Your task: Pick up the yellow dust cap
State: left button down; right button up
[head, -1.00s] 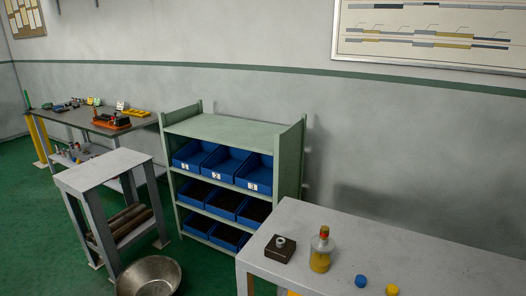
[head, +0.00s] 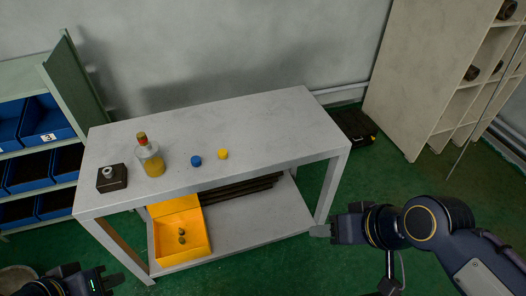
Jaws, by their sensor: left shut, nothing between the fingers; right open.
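The yellow dust cap (head: 223,154) is a small round piece on the grey workbench top (head: 250,118), right of a similar blue cap (head: 196,161). Both lie clear of other things. My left gripper (head: 112,283) is at the bottom left corner, low in front of the bench and well away from the cap; it is shut and empty. My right gripper (head: 322,231) is at the right, in front of the bench's right legs, also well away from the cap. It is open and empty, though its finger gap is hard to see.
A bottle with yellow liquid (head: 153,163) and a dark block with a metal fitting (head: 112,177) stand left on the bench. A yellow bin (head: 181,242) and dark pipes (head: 240,189) sit on its lower shelf. The bench top's right half is clear.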

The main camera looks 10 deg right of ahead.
aim_at(222, 153)
jog(key=z, duration=0.1)
jog(key=i+l, duration=0.15)
jog(key=l, duration=0.15)
jog(key=i+l+u, duration=0.15)
jog(key=l, duration=0.2)
jog(key=i+l, duration=0.2)
jog(key=i+l+u, duration=0.1)
jog(key=l, duration=0.35)
jog(key=i+l+u, duration=0.1)
jog(key=l, duration=0.25)
jog(key=i+l, duration=0.2)
jog(key=l, duration=0.15)
